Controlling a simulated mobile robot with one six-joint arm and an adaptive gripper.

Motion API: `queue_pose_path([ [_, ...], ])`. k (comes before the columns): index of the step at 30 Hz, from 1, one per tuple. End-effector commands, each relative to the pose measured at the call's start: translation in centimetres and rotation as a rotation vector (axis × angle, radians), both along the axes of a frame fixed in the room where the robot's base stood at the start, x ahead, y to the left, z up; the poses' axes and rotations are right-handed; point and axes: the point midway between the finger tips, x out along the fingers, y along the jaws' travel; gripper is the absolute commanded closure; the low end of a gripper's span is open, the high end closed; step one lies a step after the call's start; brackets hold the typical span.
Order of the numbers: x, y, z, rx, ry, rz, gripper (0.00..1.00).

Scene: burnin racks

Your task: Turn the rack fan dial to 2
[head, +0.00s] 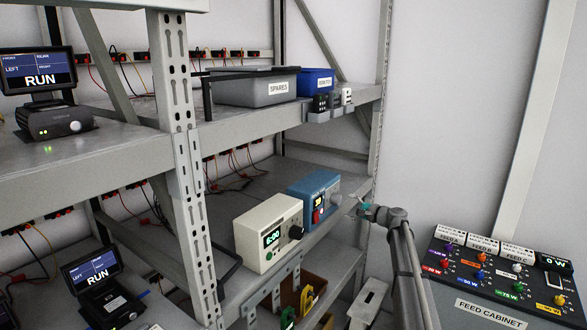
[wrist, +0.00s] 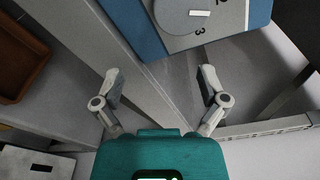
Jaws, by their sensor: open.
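The rack fan dial (wrist: 178,14) is a round grey knob with a white pointer mark, on a grey plate on the blue box (wrist: 150,43). It is partly cut off at the top of the wrist view. A "3" is legible beside it; other marks are cut off, so I cannot tell the exact setting. In the head view the blue box (head: 312,190) stands on the middle shelf, with the dial (head: 335,187) on its right part. My gripper (wrist: 161,82) is open and empty, apart from the dial. It also shows in the head view (head: 358,205), just right of the box.
A cream timer box (head: 255,235) reading 6:00 stands left of the blue box. A rack upright (head: 378,100) rises behind my gripper. The feed cabinet (head: 490,309) is at lower right. Brown bins (head: 318,290) sit below the shelf.

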Motion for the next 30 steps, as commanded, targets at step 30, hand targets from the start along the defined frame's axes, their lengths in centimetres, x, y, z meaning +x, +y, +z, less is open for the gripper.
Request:
queue_pose_path([
  [30,-34.2,9.9,-14.8,-1.151,0.148,0.627,0.07],
])
